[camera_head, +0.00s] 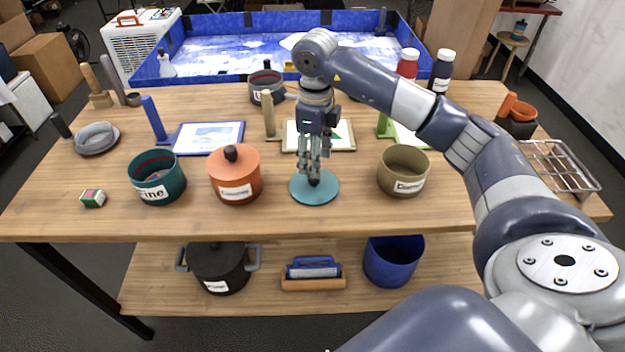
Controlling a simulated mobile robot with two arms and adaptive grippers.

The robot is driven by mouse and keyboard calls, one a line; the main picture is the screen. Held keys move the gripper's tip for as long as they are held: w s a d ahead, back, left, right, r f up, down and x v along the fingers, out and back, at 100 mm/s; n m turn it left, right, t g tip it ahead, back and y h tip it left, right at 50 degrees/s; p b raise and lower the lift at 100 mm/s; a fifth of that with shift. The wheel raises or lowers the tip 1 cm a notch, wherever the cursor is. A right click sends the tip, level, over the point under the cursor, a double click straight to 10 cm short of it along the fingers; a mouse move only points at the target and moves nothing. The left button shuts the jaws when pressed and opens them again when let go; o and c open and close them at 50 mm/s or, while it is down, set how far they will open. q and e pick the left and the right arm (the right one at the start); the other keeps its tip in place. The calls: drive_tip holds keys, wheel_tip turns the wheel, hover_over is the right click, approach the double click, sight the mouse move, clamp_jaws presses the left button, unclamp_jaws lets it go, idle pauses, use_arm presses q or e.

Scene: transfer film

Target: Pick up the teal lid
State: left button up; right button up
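The teal lid (325,194) lies flat on the wooden table, between the orange pot and the tan pot. A dark knob shows at its middle. My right gripper (314,178) points straight down over the lid, with its fingertips at the knob. The fingers partly hide the knob, and I cannot tell whether they are closed on it. A teal pot (162,186) without a lid stands open at the left, with something small inside. My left gripper is not in view.
An orange lidded pot (235,183) stands left of the lid, and an open tan pot (403,172) stands right of it. Framed pictures (209,138) and a wooden-handled tool (268,114) are behind. A small green box (93,198) lies at the left on the table (350,222).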

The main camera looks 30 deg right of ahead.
sight(314, 181)
drive_tip(key=shift+w+f, duration=0.1)
drive_tip(key=shift+f, duration=0.65)
drive_tip(key=shift+w+f+p, duration=0.15)
drive_tip(key=shift+f+p, duration=0.15)
drive_tip(key=shift+f, duration=0.05)
wheel_tip(314, 181, down, 3)
drive_tip(key=shift+f+p, duration=0.2)
drive_tip(key=shift+p, duration=0.55)
drive_tip(key=shift+f, duration=0.55)
drive_tip(key=c, duration=1)
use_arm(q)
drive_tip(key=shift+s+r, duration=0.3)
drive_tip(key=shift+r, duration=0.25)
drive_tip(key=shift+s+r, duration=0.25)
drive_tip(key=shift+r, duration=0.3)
use_arm(e)
drive_tip(key=shift+o, duration=0.2)
